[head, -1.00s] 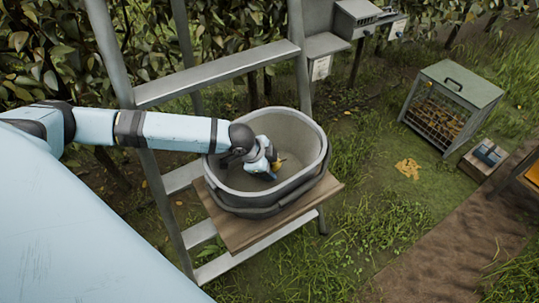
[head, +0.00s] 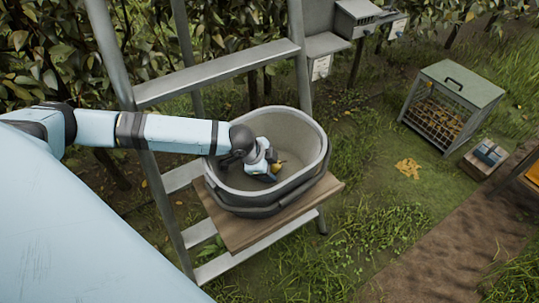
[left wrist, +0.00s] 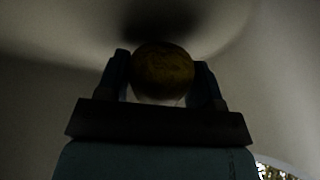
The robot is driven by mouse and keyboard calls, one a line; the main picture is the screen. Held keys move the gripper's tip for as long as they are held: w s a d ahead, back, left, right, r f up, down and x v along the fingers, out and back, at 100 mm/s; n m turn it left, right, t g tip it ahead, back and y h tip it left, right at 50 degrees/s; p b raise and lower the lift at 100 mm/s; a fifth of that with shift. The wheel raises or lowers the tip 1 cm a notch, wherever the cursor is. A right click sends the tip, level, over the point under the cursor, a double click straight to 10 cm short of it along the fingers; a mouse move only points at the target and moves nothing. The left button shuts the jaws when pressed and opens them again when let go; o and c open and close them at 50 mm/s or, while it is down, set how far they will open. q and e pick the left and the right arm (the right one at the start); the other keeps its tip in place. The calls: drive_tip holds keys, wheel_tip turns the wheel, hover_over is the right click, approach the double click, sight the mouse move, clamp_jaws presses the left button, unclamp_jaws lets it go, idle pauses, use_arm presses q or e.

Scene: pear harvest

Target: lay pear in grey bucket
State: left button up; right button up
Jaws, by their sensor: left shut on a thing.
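The grey bucket (head: 240,196) stands on a wooden board on the ladder. My left gripper (head: 274,170) reaches down inside the bucket, below its rim. It is shut on the pear (head: 278,167), a yellowish fruit mostly hidden by the gripper in the head view. In the left wrist view, the pear (left wrist: 163,72) shows dark yellow between the two fingers (left wrist: 163,82), with the bucket's shaded inside behind it. I cannot tell whether the pear touches the bucket's floor. My right gripper is not in view.
The wooden board (head: 246,234) juts out under the bucket. The metal ladder (head: 215,75) rises close behind my left arm. A wire cage box (head: 447,108) stands on the grass at the right. Open grass lies right of the ladder.

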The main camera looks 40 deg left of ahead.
use_arm(q)
drive_tip(key=shift+f, duration=0.35)
drive_tip(key=o, duration=1)
drive_tip(key=shift+o, duration=0.3)
drive_tip(key=shift+s+f, duration=0.1)
drive_tip(key=b+v, duration=0.1)
drive_tip(key=v, duration=1.3)
drive_tip(key=shift+d, duration=0.15)
